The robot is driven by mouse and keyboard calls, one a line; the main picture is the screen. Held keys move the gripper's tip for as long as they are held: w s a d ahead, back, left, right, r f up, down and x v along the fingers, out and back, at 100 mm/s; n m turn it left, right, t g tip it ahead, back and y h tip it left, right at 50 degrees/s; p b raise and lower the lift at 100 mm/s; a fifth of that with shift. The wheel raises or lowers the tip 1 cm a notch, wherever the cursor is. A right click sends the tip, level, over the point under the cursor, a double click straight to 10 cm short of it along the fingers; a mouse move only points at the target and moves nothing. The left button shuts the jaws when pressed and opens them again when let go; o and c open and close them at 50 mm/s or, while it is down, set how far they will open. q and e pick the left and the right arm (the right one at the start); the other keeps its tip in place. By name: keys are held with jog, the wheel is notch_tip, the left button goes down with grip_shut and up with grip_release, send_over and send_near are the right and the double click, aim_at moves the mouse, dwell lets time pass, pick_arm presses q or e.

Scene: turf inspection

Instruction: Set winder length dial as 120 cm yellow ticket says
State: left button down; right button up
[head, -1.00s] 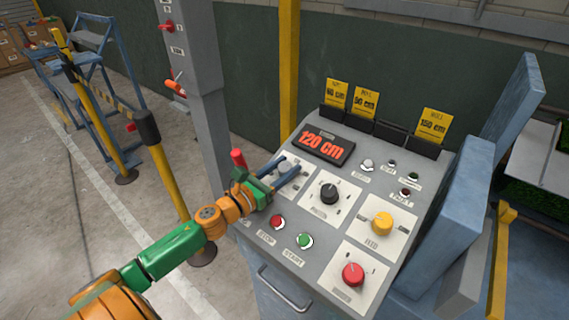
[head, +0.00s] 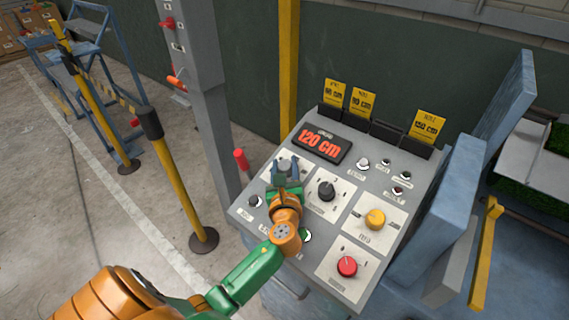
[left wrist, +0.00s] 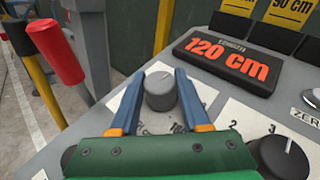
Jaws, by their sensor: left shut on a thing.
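The winder's length dial is a grey knob (left wrist: 160,90) with a light pointer line, on a white plate at the panel's upper left. My left gripper (head: 284,170) is shut on this dial, one blue finger on each side of it in the left wrist view (left wrist: 163,92). The red display (head: 321,143) above reads 120 cm. Yellow tickets stand in black holders at the panel's top: a left one (head: 334,92), a 90 cm one (head: 362,101) and a right one (head: 427,125). The holder (head: 387,133) before the right one shows no ticket. My right gripper is out of view.
Close to the left gripper are a black knob (head: 326,191) on the right and a small dark knob (head: 254,201) on the left. A yellow knob (head: 375,219) and a red knob (head: 347,266) lie further right. A red-topped post (head: 241,160) stands beside the panel.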

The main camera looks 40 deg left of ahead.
aim_at(286, 171)
pick_arm(q)
jog(key=shift+n+g+y, duration=0.5)
jog(key=shift+g, duration=0.1)
jog(key=shift+c, duration=1.9)
grip_release()
jog(key=b+v, duration=0.1)
jog(key=v, duration=0.5)
jog(key=shift+s+d+f, duration=0.15)
jog(key=shift+s+d, duration=0.25)
jog(key=shift+s, duration=0.1)
jog(key=shift+w+a, duration=0.1)
